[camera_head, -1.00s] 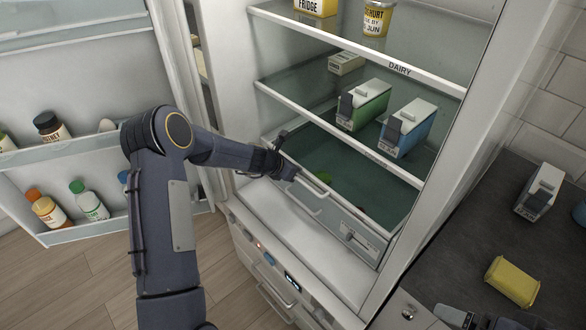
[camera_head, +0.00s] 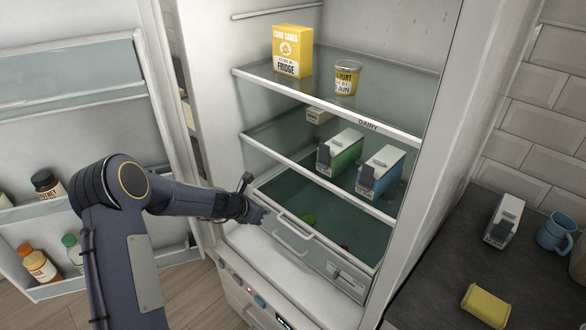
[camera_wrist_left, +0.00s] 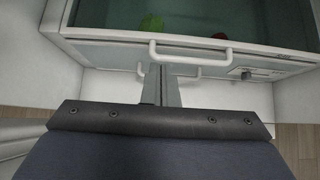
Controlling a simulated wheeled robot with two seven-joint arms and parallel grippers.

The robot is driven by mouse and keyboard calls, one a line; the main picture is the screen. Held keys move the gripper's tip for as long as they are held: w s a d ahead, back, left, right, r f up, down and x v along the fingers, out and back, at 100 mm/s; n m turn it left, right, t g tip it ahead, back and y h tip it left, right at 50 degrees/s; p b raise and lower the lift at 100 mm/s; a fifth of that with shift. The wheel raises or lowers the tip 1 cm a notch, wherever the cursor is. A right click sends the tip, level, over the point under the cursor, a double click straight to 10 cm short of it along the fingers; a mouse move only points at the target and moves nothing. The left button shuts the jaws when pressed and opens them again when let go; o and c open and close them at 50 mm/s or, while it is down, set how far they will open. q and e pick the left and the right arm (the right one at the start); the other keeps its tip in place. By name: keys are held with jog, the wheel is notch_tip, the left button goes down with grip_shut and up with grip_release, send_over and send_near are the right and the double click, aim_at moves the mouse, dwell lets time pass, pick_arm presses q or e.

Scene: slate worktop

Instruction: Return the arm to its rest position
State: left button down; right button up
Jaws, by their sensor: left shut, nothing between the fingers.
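My left arm (camera_head: 122,225) reaches in from the left to the open fridge. My left gripper (camera_head: 262,214) is shut and empty, at the left end of the clear drawer (camera_head: 340,268) low in the fridge. In the left wrist view its fingers (camera_wrist_left: 160,88) lie together just in front of the drawer's white handle (camera_wrist_left: 188,49). They overlap the handle in that view, and I cannot tell whether they touch it. My right gripper is not in view.
The open fridge door (camera_head: 75,75) with bottles stands at left. A worktop (camera_head: 440,270) with a sponge (camera_head: 486,304) is at right.

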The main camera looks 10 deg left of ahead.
pick_arm(q)
jog(key=s+d+r+m+h, duration=0.1)
jog(key=s+d+r+m, duration=0.1)
jog(key=s+r+m, duration=0.7)
jog(key=s+d+r+m+h, duration=0.1)
jog(key=s+d+r+m, duration=0.2)
jog(key=s+r+m, duration=0.5)
jog(key=s+r+m+g+y, duration=0.1)
jog(key=s+m, duration=1)
jog(key=s, duration=1.1)
jog(key=shift+s+g+y, duration=0.35)
jog(key=shift+g+y, duration=0.45)
jog(key=shift+y, duration=0.1)
